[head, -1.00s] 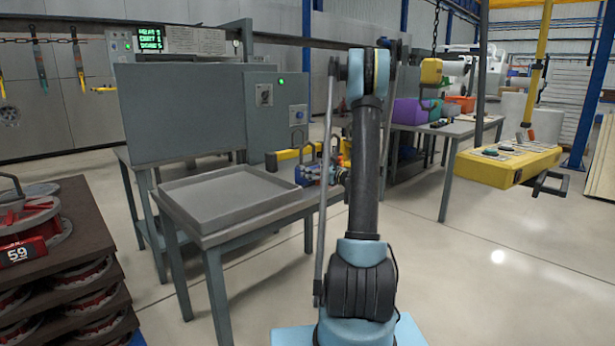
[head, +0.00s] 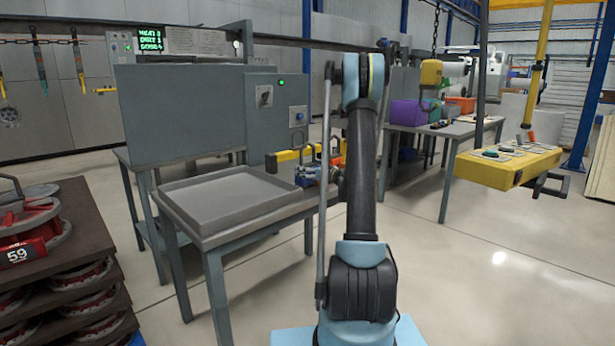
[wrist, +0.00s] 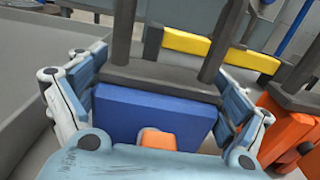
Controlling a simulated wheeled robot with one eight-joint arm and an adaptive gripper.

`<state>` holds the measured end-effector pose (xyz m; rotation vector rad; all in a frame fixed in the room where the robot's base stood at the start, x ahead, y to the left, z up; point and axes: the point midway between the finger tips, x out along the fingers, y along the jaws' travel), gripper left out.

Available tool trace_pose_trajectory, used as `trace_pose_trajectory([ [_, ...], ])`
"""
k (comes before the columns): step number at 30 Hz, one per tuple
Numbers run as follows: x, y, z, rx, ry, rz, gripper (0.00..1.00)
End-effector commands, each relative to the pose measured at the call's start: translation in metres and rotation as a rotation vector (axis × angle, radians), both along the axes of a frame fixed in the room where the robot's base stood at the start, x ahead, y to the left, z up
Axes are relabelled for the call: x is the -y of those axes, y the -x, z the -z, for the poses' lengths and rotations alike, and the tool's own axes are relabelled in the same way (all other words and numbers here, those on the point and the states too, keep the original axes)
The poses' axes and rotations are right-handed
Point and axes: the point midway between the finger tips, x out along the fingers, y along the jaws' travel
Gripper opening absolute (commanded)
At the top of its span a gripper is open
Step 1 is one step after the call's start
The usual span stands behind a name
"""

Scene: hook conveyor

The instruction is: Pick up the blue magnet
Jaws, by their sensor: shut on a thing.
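The blue magnet (wrist: 150,110) is a blue block lying between the fingers in the wrist view. My gripper (wrist: 165,85) is shut on it, with a light-blue finger pad at each side. In the head view my gripper (head: 318,174) is low over the right end of the grey table, partly hidden by my arm.
A yellow block with grey ends (wrist: 190,43) lies behind, and an orange block (wrist: 282,128) stands close at the right. A shallow grey tray (head: 225,200) fills the table's left part. A yellow hanging platform (head: 505,167) is at right, and stacked brown boards (head: 70,225) at left.

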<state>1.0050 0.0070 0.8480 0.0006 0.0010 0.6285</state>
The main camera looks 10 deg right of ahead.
Motion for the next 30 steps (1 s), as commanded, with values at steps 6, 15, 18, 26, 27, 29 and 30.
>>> trace_pose_trajectory([
  [6, 0.000, 0.000, -0.004, 0.000, -0.001, 0.000, 0.24],
  [15, 0.000, 0.000, -0.034, 0.000, -0.001, 0.000, 0.24],
  [18, 0.000, 0.000, -0.048, 0.000, -0.001, 0.000, 0.24],
  [26, 0.000, 0.000, -0.080, 0.000, -0.001, 0.000, 0.24],
  [27, 0.000, 0.000, -0.084, 0.000, -0.001, 0.000, 0.24],
  [29, 0.000, 0.000, -0.089, 0.000, -0.001, 0.000, 0.24],
  [30, 0.000, 0.000, -0.092, 0.000, -0.001, 0.000, 0.24],
])
